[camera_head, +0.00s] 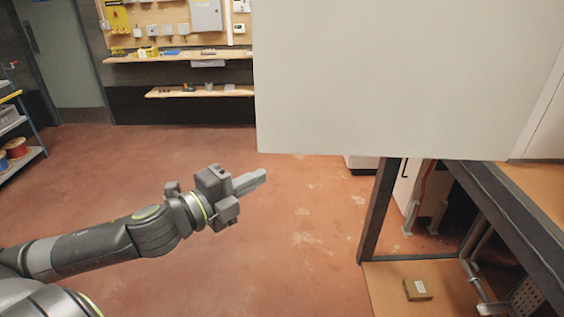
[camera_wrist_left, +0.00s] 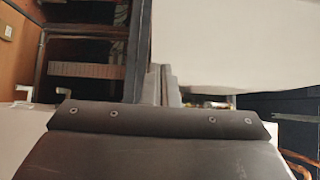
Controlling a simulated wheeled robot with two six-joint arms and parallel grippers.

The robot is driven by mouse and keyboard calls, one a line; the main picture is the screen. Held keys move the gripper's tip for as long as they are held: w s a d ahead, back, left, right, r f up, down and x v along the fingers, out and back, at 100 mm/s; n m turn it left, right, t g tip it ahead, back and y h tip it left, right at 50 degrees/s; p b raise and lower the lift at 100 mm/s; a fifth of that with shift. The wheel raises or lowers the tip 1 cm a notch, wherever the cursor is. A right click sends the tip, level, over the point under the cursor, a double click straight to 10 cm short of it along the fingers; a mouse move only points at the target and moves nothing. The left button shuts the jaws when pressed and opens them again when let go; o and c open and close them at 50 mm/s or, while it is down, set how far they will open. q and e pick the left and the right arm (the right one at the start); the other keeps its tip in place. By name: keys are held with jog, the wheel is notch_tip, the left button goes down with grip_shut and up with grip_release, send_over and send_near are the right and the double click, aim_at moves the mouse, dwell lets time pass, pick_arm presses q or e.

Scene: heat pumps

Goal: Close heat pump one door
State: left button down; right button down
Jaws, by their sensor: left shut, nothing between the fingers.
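A large white panel (camera_head: 400,75), which looks like the open heat pump door, fills the upper right of the head view. Its lower left corner hangs free over the floor. My left gripper (camera_head: 252,182) is just below and left of that corner, shut and empty, pointing right. In the left wrist view its fingers (camera_wrist_left: 163,85) are together, and a pale panel (camera_wrist_left: 240,40) lies to their right. I cannot tell whether they touch it. The panel hides most of the heat pump. My right gripper is not in view.
A dark-framed bench (camera_head: 378,205) with a wooden lower shelf stands at the right, holding a small box (camera_head: 417,290). Shelves (camera_head: 180,57) line the back wall. A rack with cable spools (camera_head: 16,148) is at far left. The red floor (camera_head: 130,170) between is clear.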

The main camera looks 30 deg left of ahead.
aim_at(296, 148)
pick_arm(q)
jog(key=b+x, duration=0.1)
jog(key=x, duration=0.2)
jog(key=a+b+x, duration=0.1)
jog(key=x, duration=0.2)
jog(key=a+b+x, duration=0.1)
jog(key=x, duration=0.2)
jog(key=shift+w+r, duration=0.1)
jog(key=shift+w, duration=0.2)
jog(key=shift+w+a, duration=0.25)
jog(key=shift+w, duration=0.3)
